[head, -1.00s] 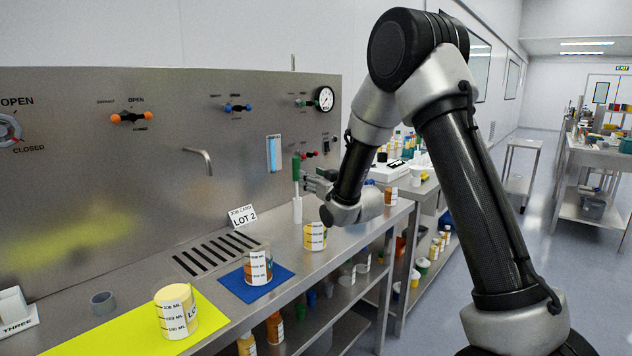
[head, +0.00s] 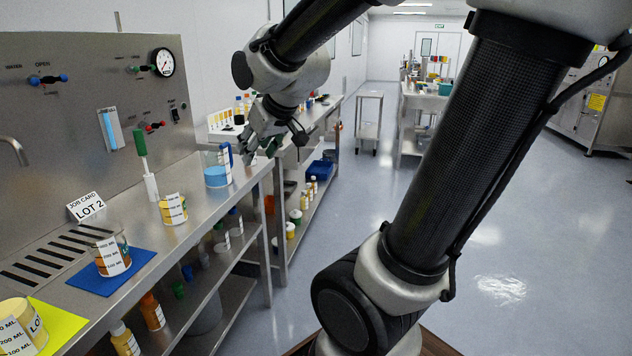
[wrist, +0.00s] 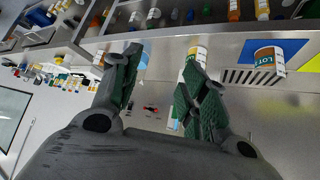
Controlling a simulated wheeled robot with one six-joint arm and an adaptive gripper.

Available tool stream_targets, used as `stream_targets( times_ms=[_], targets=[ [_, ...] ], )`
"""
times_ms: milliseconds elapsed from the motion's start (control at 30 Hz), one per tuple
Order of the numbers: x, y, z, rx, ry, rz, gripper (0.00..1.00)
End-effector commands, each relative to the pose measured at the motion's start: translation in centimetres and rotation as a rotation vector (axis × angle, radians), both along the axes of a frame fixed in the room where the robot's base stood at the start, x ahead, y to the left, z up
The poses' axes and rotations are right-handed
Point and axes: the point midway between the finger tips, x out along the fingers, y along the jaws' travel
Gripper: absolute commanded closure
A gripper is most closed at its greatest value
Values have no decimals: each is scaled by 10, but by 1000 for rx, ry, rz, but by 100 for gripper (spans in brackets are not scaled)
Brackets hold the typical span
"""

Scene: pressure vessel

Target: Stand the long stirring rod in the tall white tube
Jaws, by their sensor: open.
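The stirring rod has a green handle (head: 140,143) and a thin pale shaft. It stands nearly upright, leaning slightly, with its lower end in the tall white tube (head: 151,187). The tube stands on the steel bench near the back panel. My gripper (head: 262,148) is open and empty, well to the right of the rod and apart from it, above the bench's right end. In the wrist view my gripper (wrist: 158,72) shows its two dark green-padded fingers spread apart. I cannot clearly make out the rod in that view.
A beaker of blue liquid (head: 216,176) stands close to my gripper. A brown-filled beaker (head: 112,257) stands on a blue mat (head: 142,258). The job card (head: 86,207) stands left of the tube. The floor aisle is clear.

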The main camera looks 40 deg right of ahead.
Motion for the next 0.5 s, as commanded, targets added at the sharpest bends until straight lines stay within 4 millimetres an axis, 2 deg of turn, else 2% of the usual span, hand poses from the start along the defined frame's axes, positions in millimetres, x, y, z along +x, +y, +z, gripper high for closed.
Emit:
stream_targets(
  times_ms=[33, 100, 200, 333, 500],
  targets=[
    [-39, -7, 0, 1, 58, -18, 56],
    [-87, -12, -6, 3, 150, -36, 56],
    [-140, -16, -15, 9, 253, -53, 56],
    [-177, -17, -22, 12, 327, -62, 56],
    [-186, -18, -24, 14, 349, -64, 56]
  ],
)
